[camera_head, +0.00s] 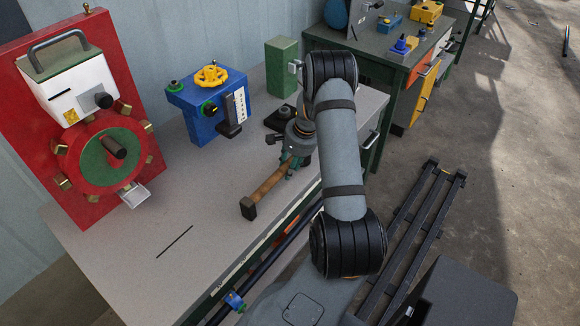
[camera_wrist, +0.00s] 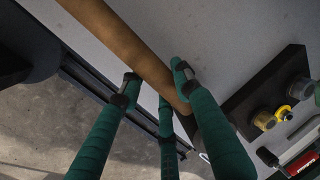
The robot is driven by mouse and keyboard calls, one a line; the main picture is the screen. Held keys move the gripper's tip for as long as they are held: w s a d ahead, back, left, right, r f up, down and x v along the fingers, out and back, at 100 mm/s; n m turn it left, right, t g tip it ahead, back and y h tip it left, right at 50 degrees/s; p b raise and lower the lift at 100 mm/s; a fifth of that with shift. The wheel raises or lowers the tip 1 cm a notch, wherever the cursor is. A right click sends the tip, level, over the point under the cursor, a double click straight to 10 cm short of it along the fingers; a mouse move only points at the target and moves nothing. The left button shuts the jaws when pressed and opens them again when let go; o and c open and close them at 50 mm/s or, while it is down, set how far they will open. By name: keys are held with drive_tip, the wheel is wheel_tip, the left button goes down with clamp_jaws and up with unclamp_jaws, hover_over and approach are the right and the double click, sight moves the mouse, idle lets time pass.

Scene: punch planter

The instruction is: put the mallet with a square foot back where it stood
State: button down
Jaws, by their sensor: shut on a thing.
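The mallet has a brown wooden handle (camera_head: 267,187) and a dark square foot (camera_head: 248,208), seen over the near part of the grey workbench in the head view. It slants, with the foot toward the lower left. I cannot tell whether the foot touches the bench. My gripper (camera_head: 289,168) is shut on the mallet's handle at the end away from the foot. In the wrist view, green fingers (camera_wrist: 155,85) close around the brown handle (camera_wrist: 120,40), which crosses from the upper left. The mallet's other end is mostly hidden by the gripper.
A red panel (camera_head: 40,90) with a green-faced wheel stands at the left of the workbench (camera_head: 140,255). A blue box (camera_head: 205,120) with a yellow handwheel and a green block (camera_head: 282,65) stand behind. A black base (camera_wrist: 255,85) with small fittings lies near my fingers.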

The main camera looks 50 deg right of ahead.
drive_tip(key=shift+w+f, duration=0.1)
drive_tip(key=shift+f, duration=0.1)
drive_tip(key=shift+f, duration=0.1)
drive_tip(key=c, duration=1.3)
unclamp_jaws()
drive_tip(key=shift+f, duration=0.1)
drive_tip(key=shift+o, duration=0.2)
drive_tip(key=b+v, duration=0.1)
drive_tip(key=v, duration=0.9)
drive_tip(key=shift+a, duration=0.1)
